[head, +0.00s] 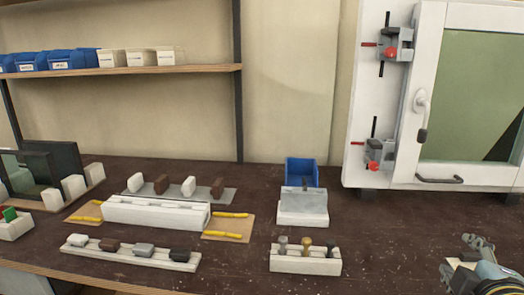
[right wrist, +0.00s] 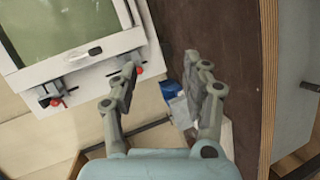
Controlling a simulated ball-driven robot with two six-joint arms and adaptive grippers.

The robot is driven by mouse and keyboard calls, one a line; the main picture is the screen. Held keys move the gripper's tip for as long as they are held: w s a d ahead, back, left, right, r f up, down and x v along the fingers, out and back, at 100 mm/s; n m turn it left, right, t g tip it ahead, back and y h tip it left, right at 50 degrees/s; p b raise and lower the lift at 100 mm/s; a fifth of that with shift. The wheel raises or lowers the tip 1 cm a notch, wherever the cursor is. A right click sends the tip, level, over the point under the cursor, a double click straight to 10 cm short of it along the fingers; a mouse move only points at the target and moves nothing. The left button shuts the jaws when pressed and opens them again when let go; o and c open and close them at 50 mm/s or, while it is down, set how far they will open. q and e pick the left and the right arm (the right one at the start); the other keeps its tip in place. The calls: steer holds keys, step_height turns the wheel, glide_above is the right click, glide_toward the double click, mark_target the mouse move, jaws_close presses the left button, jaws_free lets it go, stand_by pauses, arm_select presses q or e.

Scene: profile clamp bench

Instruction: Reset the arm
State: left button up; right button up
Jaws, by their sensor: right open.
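My right gripper (head: 478,244) is at the lower right of the head view, near the right part of the dark bench (head: 390,225). In the right wrist view my right gripper (right wrist: 162,75) has its two fingers spread wide apart, with nothing between them. It is open and empty. My left gripper is in neither view.
A white cabinet (head: 433,20) with a green window and red-tipped clamps stands at the back right. A blue bin (head: 301,172), white block (head: 155,213), peg holder (head: 305,262) and block rail (head: 130,255) occupy the middle and left. Bench right of the peg holder is clear.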

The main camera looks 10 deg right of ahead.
steer(key=s+a+f+m+g+y, duration=0.3)
steer(key=s+a+m+g, duration=0.15)
steer(key=s, duration=0.35)
steer(key=s+a+f+m+g+y, duration=0.4)
steer(key=s+a+m, duration=0.15)
steer(key=s, duration=0.25)
step_height(320, 180, down, 28)
steer(key=s+d+g+b, duration=0.2)
steer(key=d+b, duration=0.1)
steer(key=b, duration=0.1)
steer(key=s+f+b, duration=0.2)
steer(key=s+f, duration=1.6)
steer(key=f, duration=0.1)
steer(key=shift+s+d+f+n+g+b, duration=0.3)
steer(key=shift+s+d+f+g, duration=0.05)
steer(key=shift+s+g, duration=0.1)
